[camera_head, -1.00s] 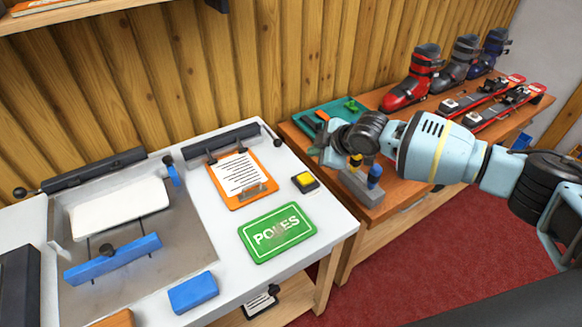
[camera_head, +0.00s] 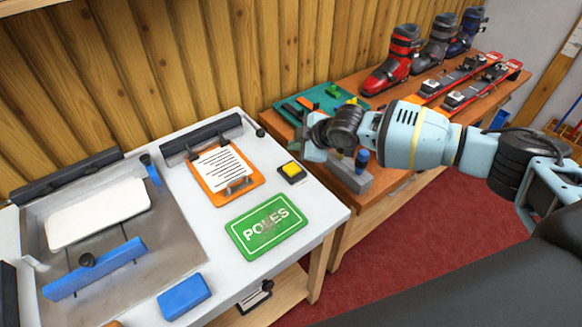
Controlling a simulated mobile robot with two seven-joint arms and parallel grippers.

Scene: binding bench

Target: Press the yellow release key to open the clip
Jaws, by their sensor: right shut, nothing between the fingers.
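The yellow release key (camera_head: 292,169) sits on a small black base on the white bench (camera_head: 205,234), near its right edge. The orange clipboard (camera_head: 228,183) with a printed sheet and a metal clip lies to its left. A dark clamp bar (camera_head: 201,137) lies behind the clipboard. My right gripper (camera_head: 303,149) comes in from the right. It is shut and empty, and its fingers are just behind and right of the key, apparently above it. I cannot tell whether they touch it. My left gripper is not in view.
A green POLES sign (camera_head: 266,227) lies in front of the key. A blue block (camera_head: 184,296) is near the front edge. A grey holder (camera_head: 346,177) and a green tray (camera_head: 322,101) stand on the wooden bench under and behind my right arm.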

